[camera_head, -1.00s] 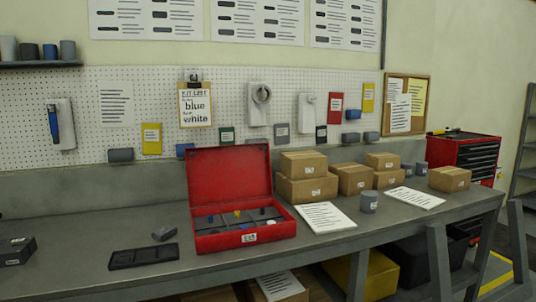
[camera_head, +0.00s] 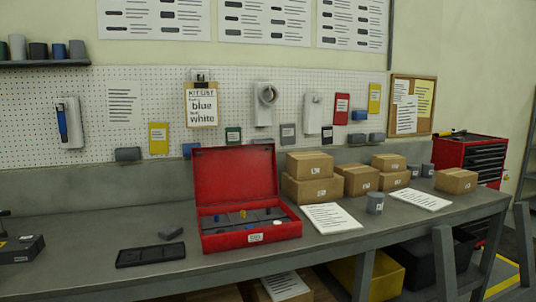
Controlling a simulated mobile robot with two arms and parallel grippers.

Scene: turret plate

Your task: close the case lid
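The red case (camera_head: 252,237) stands on the grey workbench, near its front edge, with a white label on its front. Its lid (camera_head: 235,173) is open, standing up and leaning slightly back. Inside are dark compartments with small blue, yellow and white pieces (camera_head: 243,213). Neither of my grippers shows in the head view.
A black tray (camera_head: 151,254) and a small grey block (camera_head: 171,232) lie left of the case. A dark box (camera_head: 22,249) sits at the far left.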

